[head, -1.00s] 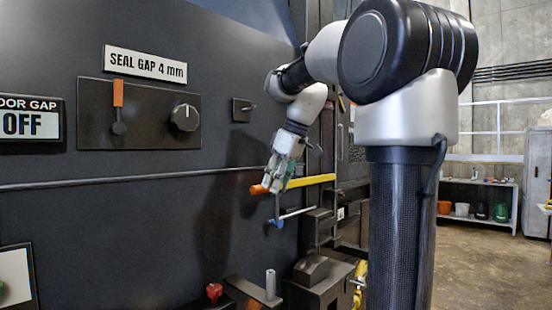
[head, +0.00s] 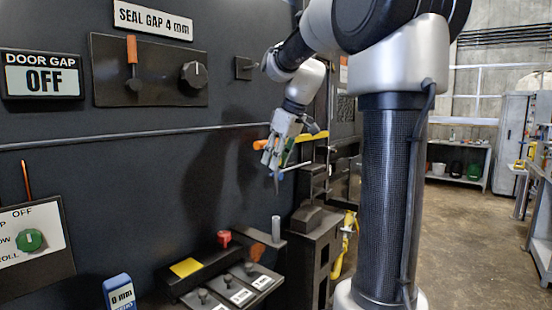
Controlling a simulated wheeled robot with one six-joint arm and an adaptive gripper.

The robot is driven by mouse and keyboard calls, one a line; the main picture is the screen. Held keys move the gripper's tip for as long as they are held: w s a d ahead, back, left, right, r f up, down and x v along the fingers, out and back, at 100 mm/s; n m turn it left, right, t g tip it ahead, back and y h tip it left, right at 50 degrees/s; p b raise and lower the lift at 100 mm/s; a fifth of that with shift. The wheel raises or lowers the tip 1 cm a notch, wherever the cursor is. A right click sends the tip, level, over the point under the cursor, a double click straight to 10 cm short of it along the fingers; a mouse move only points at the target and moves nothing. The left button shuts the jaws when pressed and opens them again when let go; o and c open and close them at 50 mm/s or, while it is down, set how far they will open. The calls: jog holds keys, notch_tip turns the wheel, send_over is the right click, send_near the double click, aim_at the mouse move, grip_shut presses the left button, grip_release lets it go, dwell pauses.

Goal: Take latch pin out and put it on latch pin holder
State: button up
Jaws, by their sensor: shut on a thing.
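My gripper (head: 271,158) is beside the dark machine wall, fingers pointing down, in front of the yellow bar with an orange end (head: 260,145). It is shut on a thin dark grey pin (head: 277,186), which looks like the latch pin and hangs down below the fingers. The fingers hide its upper part. A small blue piece on a pale rod (head: 302,165) is just behind or beside the pin; I cannot tell whether they touch. Below stands an upright grey post (head: 276,228) on a ledge; whether this is the latch pin holder is unclear.
A red knob (head: 224,238), a yellow patch (head: 186,267) and labelled switches (head: 239,292) are on the panel below. Dark blocks (head: 306,220) stand right of the post. A blue gauge (head: 119,292) is at the lower left. Open floor (head: 460,240) lies to the right.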

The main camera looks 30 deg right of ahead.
aim_at(279, 170)
jog(key=shift+f, duration=2.95)
notch_tip(279, 170, down, 9)
jog(key=shift+r, duration=0.2)
dwell(2.9)
jog(key=o, duration=1.1)
